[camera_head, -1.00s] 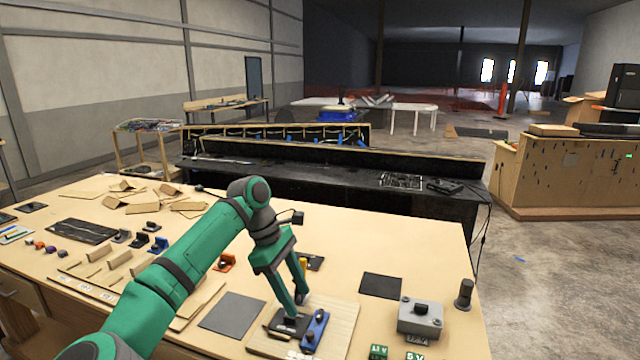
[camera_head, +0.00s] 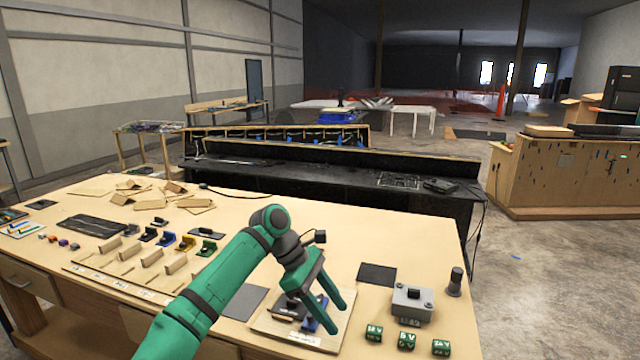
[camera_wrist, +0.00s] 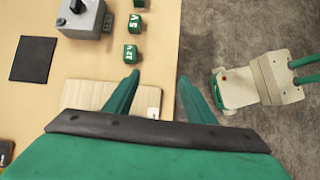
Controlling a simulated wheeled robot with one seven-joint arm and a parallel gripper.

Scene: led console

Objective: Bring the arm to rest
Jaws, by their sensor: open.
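My green gripper (camera_head: 338,318) is open and empty. In the head view it hangs over the front right part of the workbench, above a light wooden board (camera_head: 262,324) that carries a dark part and a blue part (camera_head: 310,322). The gripper hides some of the board. In the wrist view my two fingers (camera_wrist: 158,88) are spread apart. Between them lie the tabletop's edge and the grey floor. The board (camera_wrist: 85,93) shows beside the left finger.
A grey switch box (camera_head: 412,303), green voltage blocks (camera_head: 407,341) and a dark cylinder (camera_head: 455,282) stand to the gripper's right. Dark flat pads (camera_head: 377,274) lie behind. Wooden stands and coloured parts (camera_head: 187,243) fill the bench's left side.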

